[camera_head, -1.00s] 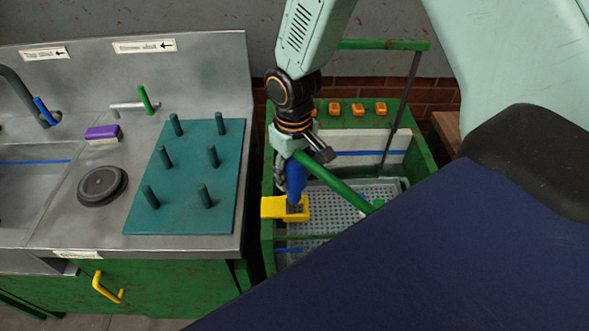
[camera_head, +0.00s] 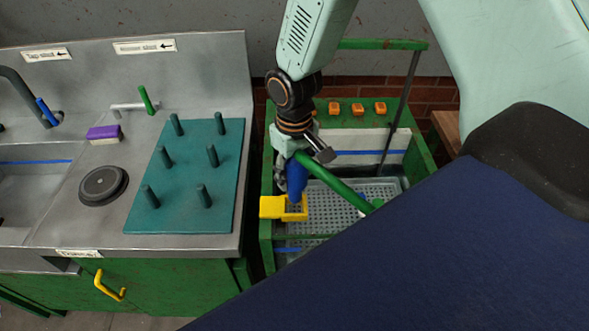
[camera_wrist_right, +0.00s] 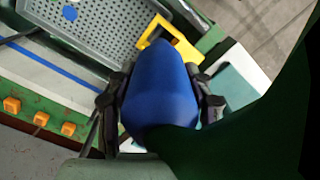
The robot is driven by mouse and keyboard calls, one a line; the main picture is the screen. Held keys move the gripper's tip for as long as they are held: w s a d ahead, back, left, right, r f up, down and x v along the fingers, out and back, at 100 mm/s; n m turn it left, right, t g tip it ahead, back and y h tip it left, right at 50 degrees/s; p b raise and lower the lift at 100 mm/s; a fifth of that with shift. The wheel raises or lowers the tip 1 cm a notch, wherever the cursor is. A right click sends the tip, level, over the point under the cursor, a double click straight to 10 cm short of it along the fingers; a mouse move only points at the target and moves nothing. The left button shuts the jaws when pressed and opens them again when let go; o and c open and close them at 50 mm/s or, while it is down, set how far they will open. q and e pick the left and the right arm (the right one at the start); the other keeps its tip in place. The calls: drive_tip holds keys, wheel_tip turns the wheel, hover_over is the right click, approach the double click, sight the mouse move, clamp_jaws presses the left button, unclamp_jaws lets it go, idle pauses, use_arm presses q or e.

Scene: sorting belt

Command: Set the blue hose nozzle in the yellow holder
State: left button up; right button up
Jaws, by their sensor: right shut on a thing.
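The blue hose nozzle (camera_head: 297,180) is held in my right gripper (camera_head: 295,172), its narrow end pointing down at the yellow holder (camera_head: 272,207). In the right wrist view the two dark fingers of the gripper (camera_wrist_right: 160,100) are shut on either side of the nozzle (camera_wrist_right: 160,85). There the nozzle's tip overlaps the opening of the holder (camera_wrist_right: 183,46). Whether the tip is inside the opening or just above it, I cannot tell. A green hose (camera_head: 335,183) runs from the nozzle down to the right. My left gripper is not in view.
The holder sits at the left edge of a green-framed basin with a grey perforated tray (camera_head: 335,208). To the left is a steel counter with a teal peg board (camera_head: 186,180), a black round disc (camera_head: 103,184) and a purple sponge (camera_head: 103,133). Orange buttons (camera_head: 357,109) line the back.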

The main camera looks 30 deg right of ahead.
drive_tip(key=shift+w+a+f, duration=0.15)
drive_tip(key=shift+a+f, duration=0.1)
drive_tip(key=shift+d+f+b, duration=0.2)
drive_tip(key=shift+f+b, duration=0.2)
drive_tip(key=shift+f, duration=0.2)
drive_tip(key=shift+a+f, duration=0.2)
drive_tip(key=shift+f, duration=0.35)
drive_tip(key=shift+d+f+b, duration=0.15)
drive_tip(key=shift+f+b, duration=0.35)
drive_tip(key=shift+f, duration=0.1)
